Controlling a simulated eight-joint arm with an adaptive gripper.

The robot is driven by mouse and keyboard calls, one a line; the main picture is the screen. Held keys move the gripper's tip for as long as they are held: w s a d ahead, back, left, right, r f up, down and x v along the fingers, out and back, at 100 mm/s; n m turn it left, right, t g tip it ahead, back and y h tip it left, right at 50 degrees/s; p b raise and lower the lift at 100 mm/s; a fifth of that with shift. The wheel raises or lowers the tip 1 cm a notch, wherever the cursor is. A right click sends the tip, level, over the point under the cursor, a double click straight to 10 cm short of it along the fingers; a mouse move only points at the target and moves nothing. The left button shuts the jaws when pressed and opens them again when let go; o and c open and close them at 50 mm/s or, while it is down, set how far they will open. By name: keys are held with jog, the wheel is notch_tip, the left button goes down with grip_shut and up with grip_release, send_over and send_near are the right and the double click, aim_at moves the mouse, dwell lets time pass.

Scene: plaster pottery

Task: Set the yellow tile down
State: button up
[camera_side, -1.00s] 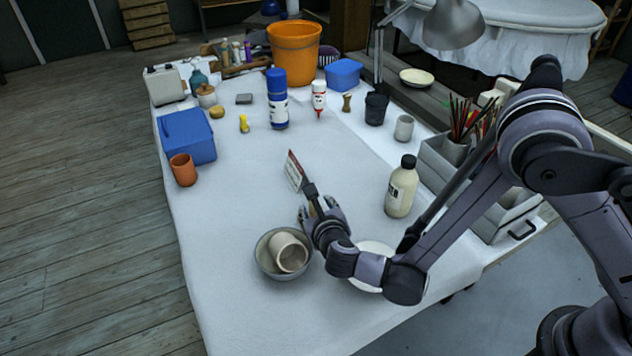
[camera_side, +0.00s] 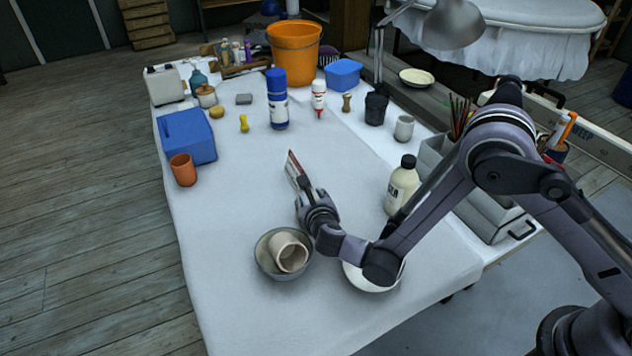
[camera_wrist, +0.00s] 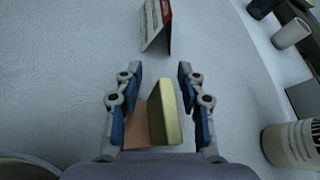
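In the wrist view, the pale yellow tile (camera_wrist: 168,113) stands on edge between the two fingers of my gripper (camera_wrist: 160,85). A narrow gap shows on each side of the tile, so my gripper looks open around it. A pinkish-tan flat piece (camera_wrist: 138,127) lies just left of the tile, beside the left finger; its lower part is hidden by my wrist. In the side view my gripper (camera_side: 303,198) is low over the cloth and hides the tile.
A red-and-white folded card (camera_side: 295,169) stands just beyond my gripper. A cream bottle (camera_side: 401,187) stands to the right. The cloth left of the card is bare.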

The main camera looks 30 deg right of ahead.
grip_shut()
jog(key=shift+d, duration=0.15)
